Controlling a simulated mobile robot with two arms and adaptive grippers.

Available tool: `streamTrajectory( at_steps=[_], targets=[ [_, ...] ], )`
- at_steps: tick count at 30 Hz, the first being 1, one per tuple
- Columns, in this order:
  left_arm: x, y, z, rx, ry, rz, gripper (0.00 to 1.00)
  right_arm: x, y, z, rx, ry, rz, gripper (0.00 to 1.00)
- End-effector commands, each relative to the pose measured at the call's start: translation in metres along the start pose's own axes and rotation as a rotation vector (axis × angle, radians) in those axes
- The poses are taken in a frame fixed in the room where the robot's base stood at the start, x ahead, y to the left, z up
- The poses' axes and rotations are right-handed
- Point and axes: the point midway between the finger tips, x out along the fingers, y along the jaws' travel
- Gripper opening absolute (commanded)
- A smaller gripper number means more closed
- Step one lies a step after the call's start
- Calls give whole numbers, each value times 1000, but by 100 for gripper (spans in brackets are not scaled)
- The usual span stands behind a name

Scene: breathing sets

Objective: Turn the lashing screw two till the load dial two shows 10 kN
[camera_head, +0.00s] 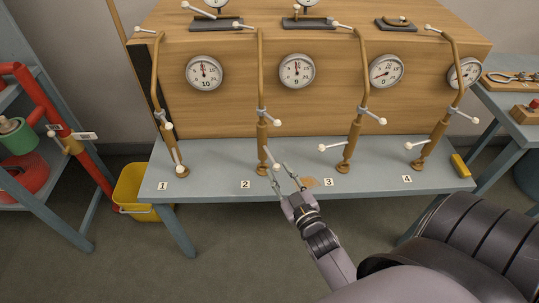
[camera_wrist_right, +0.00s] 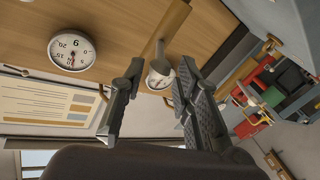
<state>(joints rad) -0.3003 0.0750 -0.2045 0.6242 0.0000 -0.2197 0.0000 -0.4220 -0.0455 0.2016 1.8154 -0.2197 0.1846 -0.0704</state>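Lashing screw two (camera_head: 262,138) is a brown turnbuckle on a rod above the label 2 on the bench. White-knobbed bars stick out at its collar and near its foot. Load dial two (camera_head: 297,71) is the round white dial just right of that rod; its needle looks near upright, too small to read exactly. My left gripper is not in view.
Other lashing screws stand at labels 1 (camera_head: 163,186), 3 (camera_head: 328,182) and 4 (camera_head: 407,179). The wooden crate (camera_head: 330,110) rises behind them. A yellow bin (camera_head: 131,190) stands left of the bench; a yellow block (camera_head: 460,165) lies at its right end. The bench front is mostly clear.

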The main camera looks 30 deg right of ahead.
Motion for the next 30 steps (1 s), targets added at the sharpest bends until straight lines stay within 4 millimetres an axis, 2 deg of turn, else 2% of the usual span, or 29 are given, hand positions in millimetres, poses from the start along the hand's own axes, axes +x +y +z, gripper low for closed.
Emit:
streamTrajectory(
  at_steps=[1,6,12,24,30],
  targets=[
    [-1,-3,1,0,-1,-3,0,13,0,-1,0,4,0,30],
    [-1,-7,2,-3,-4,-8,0,47,0,-1,1,2,0,30],
    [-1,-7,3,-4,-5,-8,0,72,0,0,1,0,-1,30],
    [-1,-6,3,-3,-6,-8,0,79,0,1,1,-2,-1,30],
    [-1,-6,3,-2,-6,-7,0,79,0,1,1,-1,-1,17]
  ],
)
